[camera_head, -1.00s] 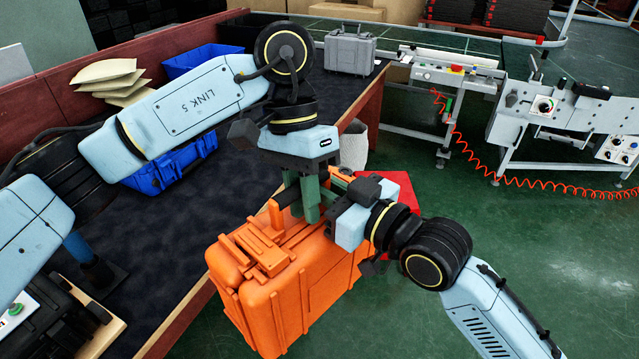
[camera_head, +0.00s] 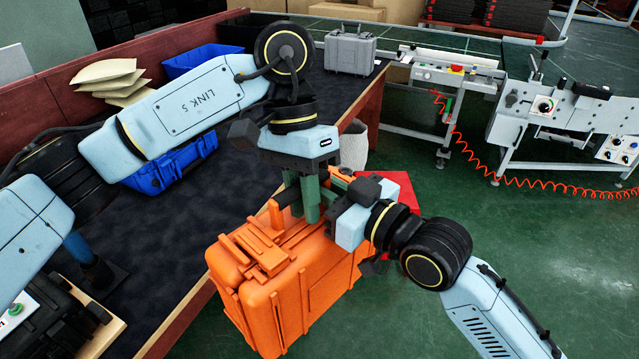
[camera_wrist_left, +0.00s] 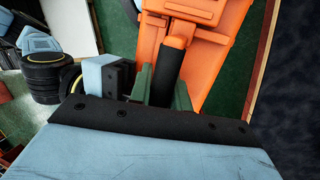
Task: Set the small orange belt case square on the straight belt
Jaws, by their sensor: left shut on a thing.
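The orange case (camera_head: 290,285) hangs beside the dark table, over the green floor, held from above and slightly tilted. My left gripper (camera_head: 308,205) is shut on its black handle; the handle (camera_wrist_left: 174,65) shows between the green fingers in the left wrist view. The orange case (camera_wrist_left: 205,50) also fills the upper middle of that view. My right gripper (camera_head: 338,190) is close beside the left one at the case's top; its fingertips are largely hidden, so I cannot tell its jaws. The straight belt cannot be made out for certain.
The dark table (camera_head: 235,190) with a wooden edge runs along the left, with a blue case (camera_head: 170,170), a grey case (camera_head: 350,52) and padded envelopes (camera_head: 110,75). Conveyor machinery (camera_head: 455,72) stands at the back right. The green floor (camera_head: 540,250) is open at right.

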